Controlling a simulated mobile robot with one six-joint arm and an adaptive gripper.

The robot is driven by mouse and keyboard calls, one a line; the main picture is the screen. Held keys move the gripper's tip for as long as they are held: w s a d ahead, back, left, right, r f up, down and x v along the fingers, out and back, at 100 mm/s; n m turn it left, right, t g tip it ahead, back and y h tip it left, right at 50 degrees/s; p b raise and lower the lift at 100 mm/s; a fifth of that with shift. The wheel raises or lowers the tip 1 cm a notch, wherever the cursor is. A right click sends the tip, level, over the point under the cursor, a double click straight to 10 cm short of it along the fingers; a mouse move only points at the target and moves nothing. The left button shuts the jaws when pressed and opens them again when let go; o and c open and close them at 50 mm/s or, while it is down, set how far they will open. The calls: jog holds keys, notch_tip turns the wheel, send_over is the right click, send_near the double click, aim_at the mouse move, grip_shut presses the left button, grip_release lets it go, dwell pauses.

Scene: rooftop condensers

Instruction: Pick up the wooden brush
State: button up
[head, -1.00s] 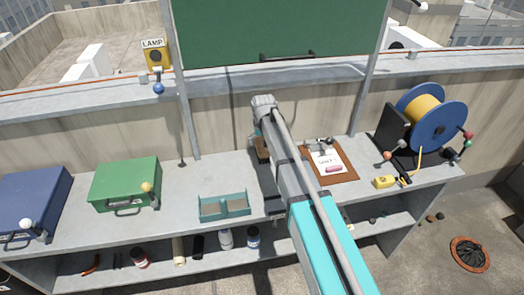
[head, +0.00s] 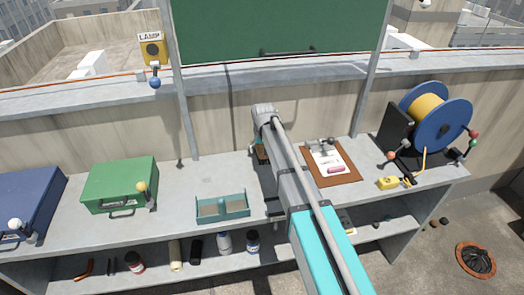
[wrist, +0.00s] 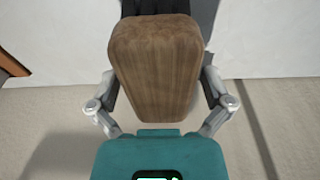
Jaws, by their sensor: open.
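The wooden brush (wrist: 157,65) fills the upper middle of the wrist view, a brown wooden block with dark material, perhaps bristles, at its far end. My gripper (wrist: 160,90) is open, with one finger on each side of the brush. The fingertips are partly hidden by the wood, so I cannot tell whether they touch it. In the head view a small brown part of the brush (head: 261,154) shows on the bench beside my arm, which hides the rest.
The bench (head: 180,215) also bears a green case (head: 118,184), a teal divided tray (head: 222,207), a clipboard (head: 346,175), a yellow tool (head: 388,183) and a cable reel (head: 437,120). A green board (head: 280,30) stands above the back. Bare bench lies left of the brush.

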jog(key=c, duration=1.2)
jog(key=shift+c, duration=0.2)
jog(key=shift+r, duration=0.2)
jog(key=shift+r+p, duration=0.75)
jog(key=shift+p, duration=0.2)
jog(key=s+r+p, duration=0.1)
jog(key=r+p, duration=0.1)
jog(key=s+d+r+p, duration=0.1)
jog(key=s+r+p, duration=0.1)
jog(key=r+p, duration=0.1)
jog(key=s+r+p, duration=0.2)
jog(key=shift+d+r+p, duration=0.25)
jog(key=shift+r+p, duration=0.05)
jog(key=shift+p, duration=0.05)
jog(key=s+d+r+p, duration=0.2)
jog(key=s+r+p, duration=0.1)
jog(key=s, duration=0.5)
jog(key=shift+s+d+r, duration=0.2)
jog(key=shift+d+r, duration=0.05)
jog(key=shift+d, duration=0.05)
